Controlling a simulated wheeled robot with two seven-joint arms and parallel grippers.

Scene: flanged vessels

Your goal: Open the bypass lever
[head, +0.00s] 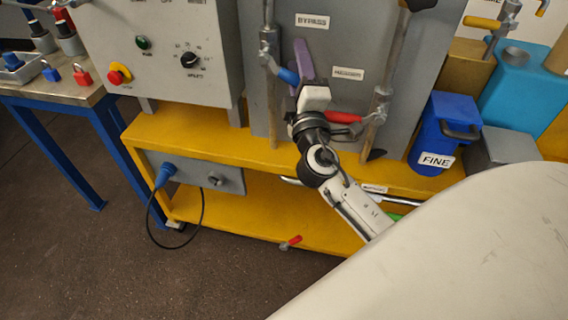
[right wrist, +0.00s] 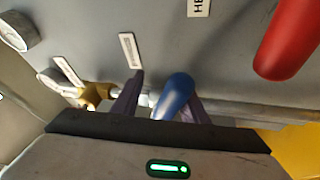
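The lever with a blue handle (head: 288,76) sits on the left vertical pipe of the grey panel, below and left of the BYPASS label (head: 312,20). The handle slants down to the right. My right gripper (head: 302,70) is at the handle's free end, its purple fingers against the panel side. In the right wrist view the blue handle (right wrist: 174,96) lies between the spread fingers of the right gripper (right wrist: 163,98), near the right finger, with a gap on the left. The brass valve body (right wrist: 95,95) shows beyond the left finger. My left gripper is not in view.
A lever with a red handle (head: 343,117) is close to the right of my gripper; its red grip (right wrist: 287,42) also shows in the wrist view. A control box (head: 165,50) stands left. A blue bin (head: 443,130) marked FINE stands right on the yellow bench (head: 190,133).

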